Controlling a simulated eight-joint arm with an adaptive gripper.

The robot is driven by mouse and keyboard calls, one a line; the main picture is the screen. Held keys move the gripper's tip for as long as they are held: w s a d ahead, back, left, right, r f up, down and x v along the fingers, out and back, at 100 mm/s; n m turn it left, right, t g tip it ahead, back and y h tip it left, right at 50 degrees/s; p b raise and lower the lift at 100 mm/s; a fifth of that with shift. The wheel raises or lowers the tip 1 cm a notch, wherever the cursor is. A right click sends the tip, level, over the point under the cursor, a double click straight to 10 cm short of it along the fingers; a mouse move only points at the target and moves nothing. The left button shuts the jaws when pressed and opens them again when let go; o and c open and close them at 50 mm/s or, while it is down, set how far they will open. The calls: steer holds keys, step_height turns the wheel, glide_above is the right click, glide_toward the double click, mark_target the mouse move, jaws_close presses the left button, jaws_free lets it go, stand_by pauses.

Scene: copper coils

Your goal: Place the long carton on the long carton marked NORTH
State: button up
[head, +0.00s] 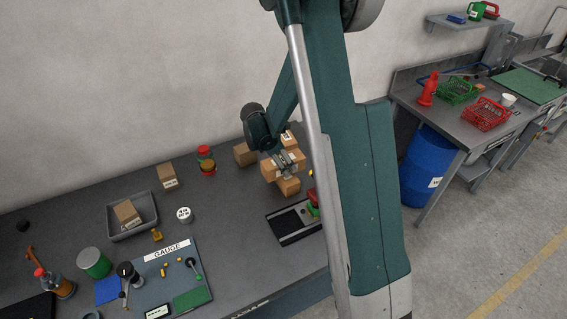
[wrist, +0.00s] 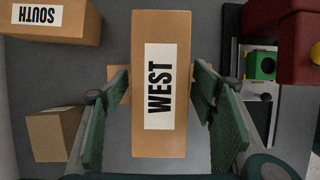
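A long brown carton marked WEST (wrist: 175,30) lies lengthwise under my gripper in the wrist view. My gripper (wrist: 162,68) is open, one green-padded finger on each side of this carton, with narrow gaps at the tips. Brown carton parts (wrist: 205,103) show on both sides beneath it, mostly hidden. A carton marked SOUTH (wrist: 80,22) lies at the upper left. In the head view my gripper (head: 287,161) is over a cluster of cartons, with one carton (head: 289,187) in front and one (head: 245,153) to the left. I can read no NORTH mark.
A black tray-like base with red and green parts (head: 296,222) is close on the right. A grey bin (head: 112,235) holding a carton stands left. Bench surface between them is partly clear.

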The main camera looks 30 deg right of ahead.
steer(key=shift+r, duration=0.1)
steer(key=shift+v, duration=6)
steer(key=shift+a, duration=0.1)
steer(key=shift+s+r, duration=0.1)
steer(key=shift+r, duration=0.05)
steer(key=s+a+r+m+t+y, duration=0.1)
steer(key=s+a+r+m, duration=0.15)
steer(key=s+r, duration=0.25)
steer(key=s+a+r+m+t, duration=0.1)
steer(key=s+a+r+m, duration=0.15)
steer(key=s+r, duration=0.25)
steer(key=s+a+r+m+t+y, duration=0.1)
steer(key=s+a+r+m+t, duration=0.1)
steer(key=s+r+m, duration=0.25)
steer(key=s+a+r+m+t+y, duration=0.1)
steer(key=s+a+m, duration=0.2)
steer(key=s, duration=0.5)
steer(key=s+a+r+m+t+y, duration=0.1)
steer(key=s+a+m+t, duration=0.1)
steer(key=s+m, duration=0.3)
steer(key=shift+s+a+r, duration=0.25)
steer(key=shift+s+a, duration=0.2)
steer(key=shift+s, duration=1.3)
